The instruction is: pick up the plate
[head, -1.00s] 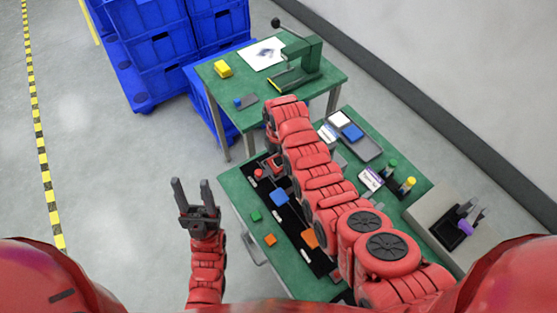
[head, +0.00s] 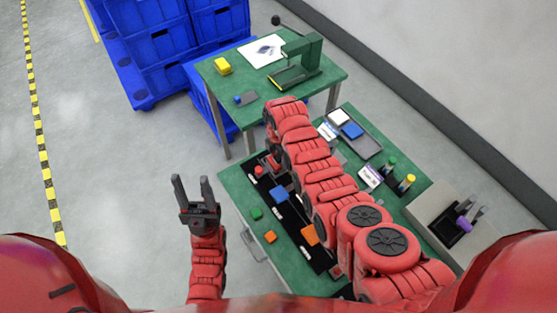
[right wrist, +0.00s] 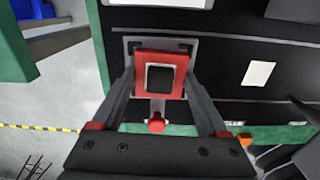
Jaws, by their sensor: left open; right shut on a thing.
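A red square plate-like piece (right wrist: 143,62) with a dark square opening shows in the right wrist view, over a grey seat on a black rack (right wrist: 225,48). My right gripper (right wrist: 160,75) has its two fingers against the left and right sides of this red piece and is shut on it. I cannot tell whether the piece is clear of the seat. In the head view my right arm hides most of this spot. My left gripper (head: 191,181) is open and empty, over the floor left of the green table.
The black rack (head: 296,221) on the green table (head: 236,183) holds blue (head: 279,194) and orange (head: 310,235) pieces. A small red knob (right wrist: 156,123) is near the held piece. A tray, bottles and a grey bin stand right of my arm. A second green table with a press is behind.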

